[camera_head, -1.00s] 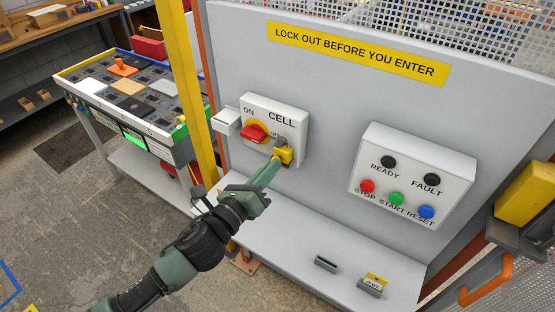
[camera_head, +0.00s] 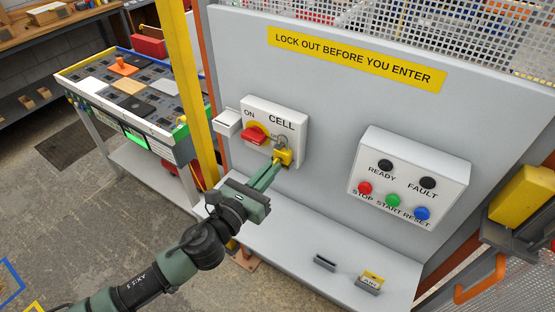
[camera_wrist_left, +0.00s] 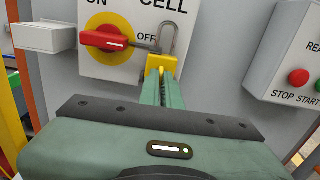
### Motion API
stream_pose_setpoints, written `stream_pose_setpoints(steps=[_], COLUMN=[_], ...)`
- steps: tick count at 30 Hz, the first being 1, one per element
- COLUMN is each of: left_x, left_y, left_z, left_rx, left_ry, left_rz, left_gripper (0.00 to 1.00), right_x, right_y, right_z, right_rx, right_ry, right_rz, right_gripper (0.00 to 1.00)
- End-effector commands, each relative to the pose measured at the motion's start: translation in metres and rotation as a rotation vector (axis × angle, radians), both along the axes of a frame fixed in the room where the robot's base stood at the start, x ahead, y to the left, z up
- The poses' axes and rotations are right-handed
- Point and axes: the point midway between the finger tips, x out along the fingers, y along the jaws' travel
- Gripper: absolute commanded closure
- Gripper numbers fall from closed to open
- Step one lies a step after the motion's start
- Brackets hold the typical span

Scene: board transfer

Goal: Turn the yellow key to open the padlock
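The yellow padlock (camera_head: 284,156) hangs by its grey shackle at the switch on the white CELL box; it also shows in the left wrist view (camera_wrist_left: 162,63). The red switch handle (camera_head: 254,136) lies to its left and points sideways on a yellow disc. My left gripper (camera_head: 274,166) reaches up to the padlock's front from below. Its green fingers (camera_wrist_left: 160,88) are close together at the lower face of the padlock. The yellow key is mostly hidden between the fingertips. I cannot tell whether the shackle is released. My right gripper is out of view.
A button box (camera_head: 410,178) with red, green and blue buttons is mounted to the right. Below is a grey shelf (camera_head: 300,245) with a dark slot and a small yellow tag (camera_head: 371,279). A yellow post (camera_head: 188,90) stands to the left.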

Motion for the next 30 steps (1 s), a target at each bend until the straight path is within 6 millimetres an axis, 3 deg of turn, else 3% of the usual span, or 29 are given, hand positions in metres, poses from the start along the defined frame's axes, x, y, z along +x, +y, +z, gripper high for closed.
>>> stream_pose_setpoints(steps=[1, 3, 15, 30], left_x=[0.0, 0.0, -0.004, -0.061], left_y=[0.0, 0.0, 0.003, 0.045], left_z=[-0.001, -0.001, -0.001, -0.003], left_rx=[0.019, 0.014, 0.011, 0.012], left_ry=[-0.01, -0.008, -0.007, -0.006], left_rz=[0.001, 0.001, 0.001, 0.001], left_gripper=[0.9, 0.71, 0.7, 0.7], right_x=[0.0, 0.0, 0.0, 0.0], right_y=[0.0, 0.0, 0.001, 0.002], right_z=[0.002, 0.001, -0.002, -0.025], right_rx=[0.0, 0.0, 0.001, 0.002], right_ry=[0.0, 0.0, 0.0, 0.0], right_rz=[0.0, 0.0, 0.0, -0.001], right_gripper=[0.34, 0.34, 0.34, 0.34])
